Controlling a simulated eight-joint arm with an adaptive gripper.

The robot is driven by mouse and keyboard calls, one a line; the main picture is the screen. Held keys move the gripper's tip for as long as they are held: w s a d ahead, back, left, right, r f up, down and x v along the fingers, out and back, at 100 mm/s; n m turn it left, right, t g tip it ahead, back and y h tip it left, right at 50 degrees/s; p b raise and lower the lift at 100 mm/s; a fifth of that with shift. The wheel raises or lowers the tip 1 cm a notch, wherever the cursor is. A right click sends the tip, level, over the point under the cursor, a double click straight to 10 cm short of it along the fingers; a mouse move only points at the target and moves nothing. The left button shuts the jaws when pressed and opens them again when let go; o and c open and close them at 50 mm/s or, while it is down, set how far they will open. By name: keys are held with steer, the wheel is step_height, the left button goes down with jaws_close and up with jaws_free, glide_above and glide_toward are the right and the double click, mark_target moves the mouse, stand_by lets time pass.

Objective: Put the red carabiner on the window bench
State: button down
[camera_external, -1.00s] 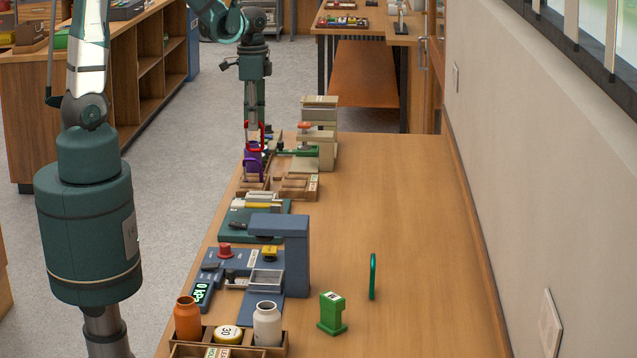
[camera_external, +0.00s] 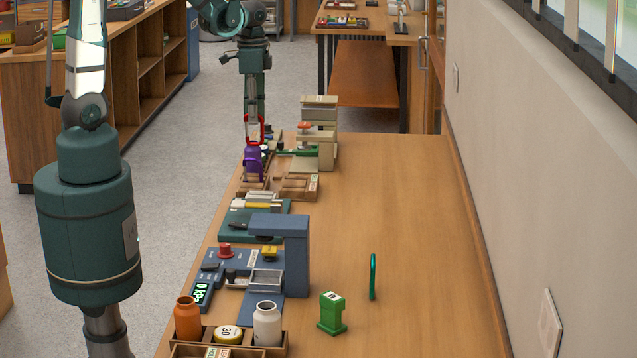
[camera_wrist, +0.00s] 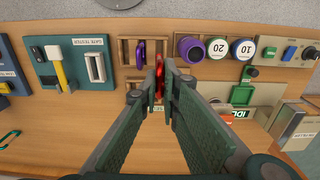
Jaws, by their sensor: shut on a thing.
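The red carabiner (camera_external: 262,131) is between the fingers of my gripper (camera_external: 253,136), upright, above the small wooden rack at the far left part of the long wooden bench (camera_external: 400,210). In the wrist view the red carabiner (camera_wrist: 159,80) shows as a thin red strip between the fingertips of my gripper (camera_wrist: 165,72), which are shut on it. The fingers hide part of it. The long bench runs along the wall with the window at upper right; no label shows which surface is the window bench.
A purple carabiner (camera_wrist: 140,52) stands in the rack close beside my fingers. Testers, a blue press (camera_external: 296,255), a green block (camera_external: 331,314), an upright green carabiner (camera_external: 373,277) and bottles stand along the bench. Its right side is mostly clear. Another wooden table (camera_external: 365,30) stands behind.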

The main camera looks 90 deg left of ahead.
step_height(320, 180, up, 3)
steer(key=shift+w+r, duration=0.1)
steer(key=w+d+r+m, duration=0.1)
steer(key=w+d+m, duration=0.6)
steer(key=w+d, duration=1.8)
steer(key=w+d+m, duration=0.1)
steer(key=w+d, duration=0.2)
steer(key=d, duration=0.4)
steer(key=w+d+m, duration=0.2)
steer(key=w+d, duration=0.1)
steer(key=d, duration=0.3)
steer(key=d+m, duration=0.5)
steer(key=d, duration=2.5)
steer(key=s+d+f+m, duration=0.1)
steer(key=s+d+m, duration=0.15)
steer(key=d, duration=0.85)
steer(key=s+d+m, duration=0.1)
steer(key=s+d, duration=0.3)
steer(key=d, duration=0.7)
steer(key=shift+n, duration=0.25)
step_height(320, 180, down, 5)
steer(key=shift+s+d+f, duration=0.1)
steer(key=shift+f, duration=0.1)
